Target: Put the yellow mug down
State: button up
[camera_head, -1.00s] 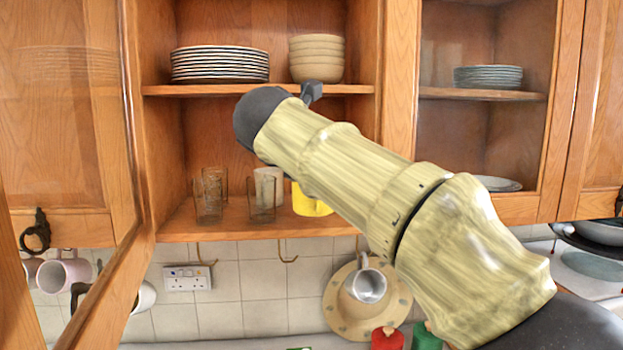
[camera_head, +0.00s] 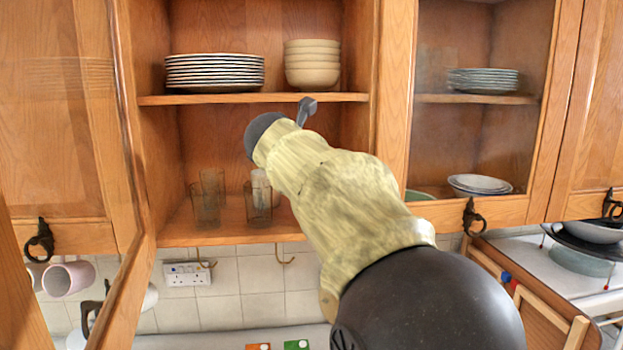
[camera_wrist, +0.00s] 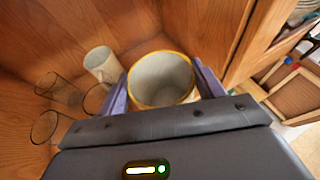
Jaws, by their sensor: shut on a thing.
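The yellow mug (camera_wrist: 163,82) is in the wrist view, seen from above with a yellow rim and a pale, empty inside. My gripper (camera_wrist: 160,72) is shut on it, with one purple-grey finger on each side of the body. The mug is inside the wooden cupboard, close to its lower shelf (camera_head: 205,232). Whether its base touches the shelf cannot be seen. In the head view my arm hides the mug and the gripper.
A white mug (camera_wrist: 101,65) and several clear glasses (camera_wrist: 66,90) stand left of the yellow mug. Plates (camera_head: 214,73) and bowls (camera_head: 312,66) fill the shelf above. The open door (camera_head: 122,190) is at the left, and a cupboard divider (camera_head: 395,100) at the right.

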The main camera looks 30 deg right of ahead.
jog(key=shift+w+d+r+p, duration=0.25)
jog(key=shift+w+d+p, duration=0.6)
jog(key=shift+p, duration=0.75)
jog(key=w+d+f+p, duration=0.3)
jog(key=w+p, duration=0.1)
jog(key=p, duration=0.1)
jog(key=shift+w+f, duration=0.2)
jog(key=shift+f, duration=0.15)
jog(key=shift+f, duration=0.1)
notch_tip(320, 180, down, 3)
jog(key=shift+w+f+p, duration=0.15)
jog(key=shift+p, duration=1.1)
jog(key=shift+d+f, duration=0.15)
jog(key=shift+f, duration=0.1)
